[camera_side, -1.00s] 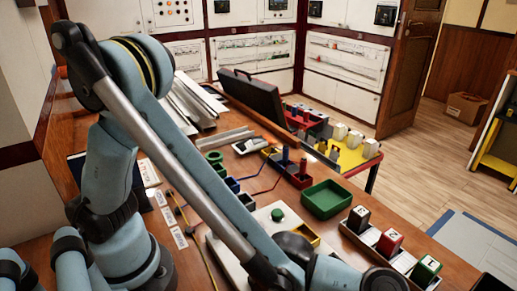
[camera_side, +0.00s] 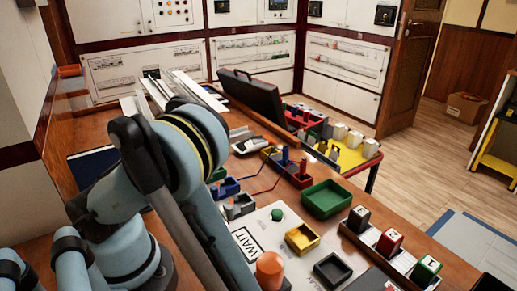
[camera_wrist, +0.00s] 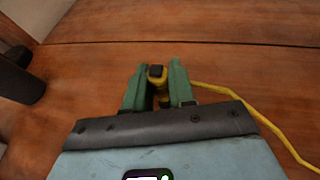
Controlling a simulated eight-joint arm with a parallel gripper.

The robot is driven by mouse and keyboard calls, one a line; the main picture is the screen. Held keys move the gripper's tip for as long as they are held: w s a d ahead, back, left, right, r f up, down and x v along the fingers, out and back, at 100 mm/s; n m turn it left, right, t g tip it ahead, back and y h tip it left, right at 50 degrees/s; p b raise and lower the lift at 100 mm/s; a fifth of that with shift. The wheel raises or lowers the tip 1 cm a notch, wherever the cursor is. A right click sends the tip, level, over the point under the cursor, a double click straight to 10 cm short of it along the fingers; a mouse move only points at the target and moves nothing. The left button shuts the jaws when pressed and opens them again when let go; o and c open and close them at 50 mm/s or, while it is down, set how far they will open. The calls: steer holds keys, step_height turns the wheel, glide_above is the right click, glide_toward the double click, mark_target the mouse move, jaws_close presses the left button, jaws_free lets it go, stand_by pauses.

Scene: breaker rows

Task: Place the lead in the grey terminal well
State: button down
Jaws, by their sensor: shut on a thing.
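My gripper (camera_wrist: 157,84) is shut on the end piece of a yellow lead, which has a dark top. The lead's yellow cord (camera_wrist: 228,93) trails away to the right and down in the wrist view. Bare wood lies below the fingers. The grey terminal well (camera_side: 239,207) stands on the bench in the side view, just right of my arm and in front of a blue well (camera_side: 225,188). It is not in the wrist view. My gripper is hidden or out of frame in the side view.
A green bin (camera_side: 326,200), a yellow tray (camera_side: 302,239) and a black tray (camera_side: 332,270) are to the right of the wells. An orange cylinder (camera_side: 270,269) stands near my arm. Numbered blocks line the right edge. The wrist view shows clear wood ahead.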

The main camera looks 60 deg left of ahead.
steer(key=shift+f, duration=0.25)
steer(key=c, duration=0.9)
jaws_free()
steer(key=shift+c, duration=0.2)
steer(key=shift+r, duration=0.15)
steer(key=shift+w+r, duration=0.15)
steer(key=shift+w, duration=0.2)
steer(key=v, duration=0.7)
steer(key=shift+s+a, duration=0.1)
